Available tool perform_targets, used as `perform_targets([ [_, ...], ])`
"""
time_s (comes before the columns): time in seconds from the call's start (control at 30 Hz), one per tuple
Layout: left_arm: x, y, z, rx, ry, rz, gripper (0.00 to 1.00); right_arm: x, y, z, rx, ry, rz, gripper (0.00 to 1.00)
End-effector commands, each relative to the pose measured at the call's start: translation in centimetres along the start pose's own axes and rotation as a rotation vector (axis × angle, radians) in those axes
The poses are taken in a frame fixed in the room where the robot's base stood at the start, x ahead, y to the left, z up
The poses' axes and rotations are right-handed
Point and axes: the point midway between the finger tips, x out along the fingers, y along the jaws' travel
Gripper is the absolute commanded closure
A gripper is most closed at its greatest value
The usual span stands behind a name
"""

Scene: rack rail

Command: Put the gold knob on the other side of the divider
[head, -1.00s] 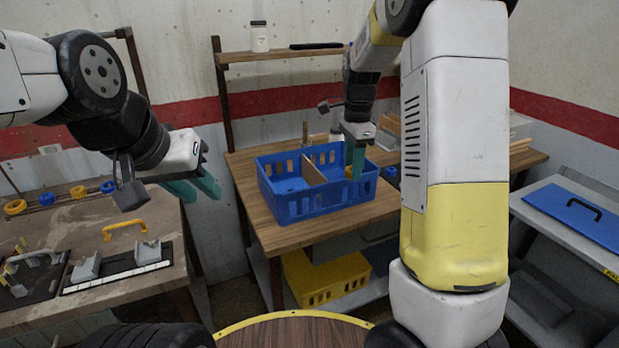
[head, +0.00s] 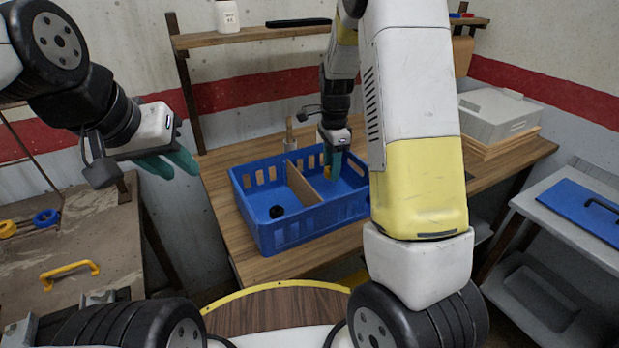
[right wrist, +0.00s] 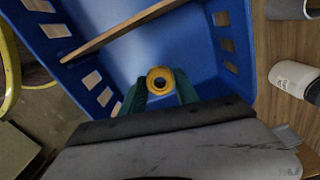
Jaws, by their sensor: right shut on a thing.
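The blue crate (head: 290,233) stands on the wooden table, with a wooden divider (head: 303,186) across it. My right gripper (head: 331,168) reaches down into the compartment right of the divider. Its green fingers are shut on the gold knob (head: 327,172), a ring-shaped piece that shows clearly in the right wrist view (right wrist: 160,80). In that view the divider (right wrist: 120,32) lies beyond the knob. I cannot tell whether the knob touches the crate floor. My left gripper (head: 168,163) is open and empty, in the air left of the crate.
Behind the crate stands a holder with a wooden handle (head: 290,140). A grey box (head: 497,115) is at the table's right. A side bench with a yellow handle (head: 70,271) is at the left.

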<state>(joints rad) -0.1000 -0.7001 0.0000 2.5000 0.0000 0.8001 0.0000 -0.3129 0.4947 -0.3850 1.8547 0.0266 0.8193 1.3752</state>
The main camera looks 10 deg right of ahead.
Motion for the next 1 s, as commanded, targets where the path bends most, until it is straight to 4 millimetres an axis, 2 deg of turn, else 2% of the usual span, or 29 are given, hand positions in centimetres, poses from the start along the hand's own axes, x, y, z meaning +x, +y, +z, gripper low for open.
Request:
perform_targets([
  [0.1, 0.0, 0.0, 0.0, 0.000, 0.000, 0.000, 0.70, 2.3, 0.1, 0.0, 0.001, 0.000, 0.003, 1.00],
  [0.37, 0.0, 0.0, 0.0, 0.000, 0.000, 0.000, 0.70, 4.6, 0.0, 0.0, 0.002, 0.000, 0.001, 1.00],
  [0.53, 0.0, 0.0, 0.0, 0.000, 0.000, 0.000, 0.70, 7.0, 0.1, 0.0, 0.002, 0.000, 0.003, 1.00],
  [0.93, 0.0, 0.0, 0.0, 0.000, 0.000, 0.000, 0.70, 7.8, 0.0, 0.0, 0.001, 0.000, 0.001, 1.00],
  [0.97, 0.0, 0.0, 0.0, 0.000, 0.000, 0.000, 0.70, 7.7, 0.0, 0.0, 0.001, 0.000, 0.000, 0.57],
  [1.0, 0.0, 0.0, 0.0, 0.000, 0.000, 0.000, 0.70, 7.7, 0.0, 0.0, 0.001, 0.000, 0.000, 0.50],
])
